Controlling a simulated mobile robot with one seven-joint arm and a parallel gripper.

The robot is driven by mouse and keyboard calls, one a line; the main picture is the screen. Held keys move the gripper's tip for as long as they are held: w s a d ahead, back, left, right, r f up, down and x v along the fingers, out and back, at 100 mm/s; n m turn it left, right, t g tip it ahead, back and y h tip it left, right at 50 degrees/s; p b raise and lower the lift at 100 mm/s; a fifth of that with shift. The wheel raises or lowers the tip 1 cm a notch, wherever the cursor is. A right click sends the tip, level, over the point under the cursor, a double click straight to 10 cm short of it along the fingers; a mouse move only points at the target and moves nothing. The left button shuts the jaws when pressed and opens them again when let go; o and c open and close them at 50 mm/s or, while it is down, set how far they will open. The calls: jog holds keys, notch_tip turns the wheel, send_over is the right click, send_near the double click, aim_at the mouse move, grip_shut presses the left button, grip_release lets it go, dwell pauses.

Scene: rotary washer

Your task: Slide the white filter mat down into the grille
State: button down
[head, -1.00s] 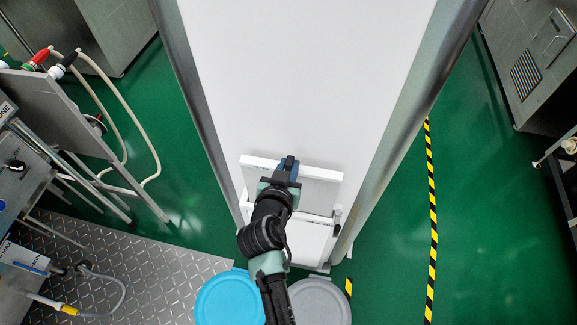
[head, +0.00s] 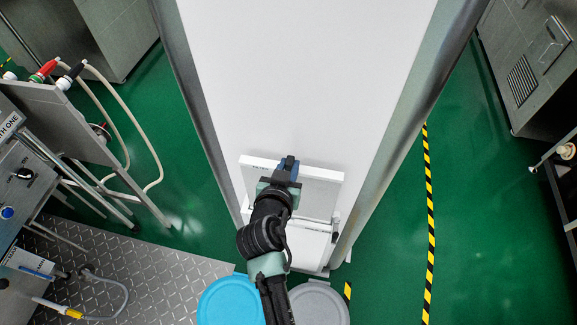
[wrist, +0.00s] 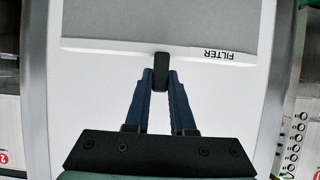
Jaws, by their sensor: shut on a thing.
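The filter mat (head: 322,186) is a grey sheet with a white edge strip, upright against the tall white panel. In the wrist view the mat (wrist: 160,22) fills the top, with the word FILTER on its white strip. My gripper (wrist: 160,82) is shut on the black tab at the middle of that strip. In the head view my gripper (head: 287,172) is at the mat's upper edge, and my arm hides part of the mat. A white box-like housing (head: 310,244) shows below the mat. I cannot make out the grille slot or how far the mat is inside it.
Metal posts flank the white panel (head: 305,70). A blue round lid (head: 225,300) and a grey round lid (head: 320,303) lie below the housing. A cart with hoses (head: 60,115) stands left. Green floor with a striped line (head: 430,210) is open at right.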

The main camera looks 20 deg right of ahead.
jog(key=shift+r+p, duration=1.65)
jog(key=shift+r, duration=0.75)
jog(key=shift+f, duration=0.1)
jog(key=shift+f+b, duration=0.6)
jog(key=shift+b, duration=0.2)
jog(key=shift+f+b, duration=1.55)
jog(key=shift+b, duration=0.1)
jog(key=shift+f, duration=0.1)
jog(key=shift+f+b, duration=1.4)
jog(key=shift+b, duration=0.05)
